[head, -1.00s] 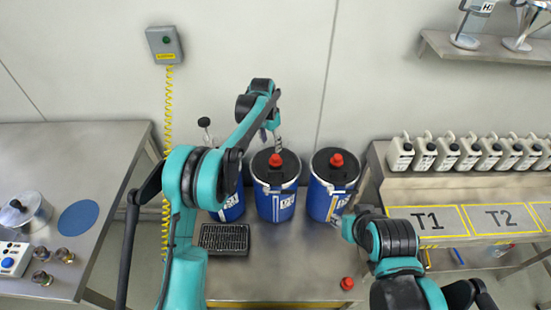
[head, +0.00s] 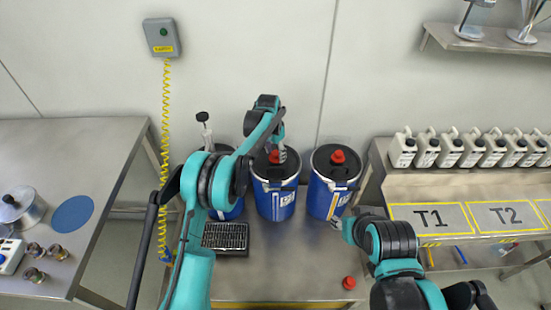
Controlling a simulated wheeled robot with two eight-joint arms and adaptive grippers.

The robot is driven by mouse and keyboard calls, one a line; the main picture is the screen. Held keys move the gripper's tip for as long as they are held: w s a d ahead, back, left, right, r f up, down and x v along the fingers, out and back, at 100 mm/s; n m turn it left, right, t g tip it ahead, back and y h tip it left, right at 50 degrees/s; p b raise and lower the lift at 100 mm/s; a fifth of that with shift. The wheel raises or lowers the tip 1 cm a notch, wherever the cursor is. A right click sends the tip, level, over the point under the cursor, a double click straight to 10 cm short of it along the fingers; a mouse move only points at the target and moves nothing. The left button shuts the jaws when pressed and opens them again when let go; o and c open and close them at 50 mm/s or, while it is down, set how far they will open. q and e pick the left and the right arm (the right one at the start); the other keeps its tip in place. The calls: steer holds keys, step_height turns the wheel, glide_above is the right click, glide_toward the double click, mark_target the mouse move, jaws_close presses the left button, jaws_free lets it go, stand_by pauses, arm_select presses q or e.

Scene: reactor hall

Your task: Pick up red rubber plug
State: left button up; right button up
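Three blue drums with black lids stand on the steel table. The middle drum (head: 276,203) has a red plug (head: 274,157) on its lid, and the right drum (head: 327,200) has another red plug (head: 338,156). A third red plug (head: 348,283) lies on the table near the front edge. My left gripper (head: 281,154) is low over the middle drum's lid, at the right side of its plug; whether it touches it and how its fingers stand is too small to tell. My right gripper (head: 337,223) is beside the right drum's lower right side, its fingers unclear.
The left drum (head: 227,208) is partly hidden by my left arm, with a dark-topped pump (head: 204,124) behind the arm. A black grid tray (head: 226,238) sits in front of it. White jugs (head: 450,150) line the right bench. The front middle of the table is clear.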

arm_select(q)
steer(key=c, duration=1.1)
steer(key=shift+r, duration=0.15)
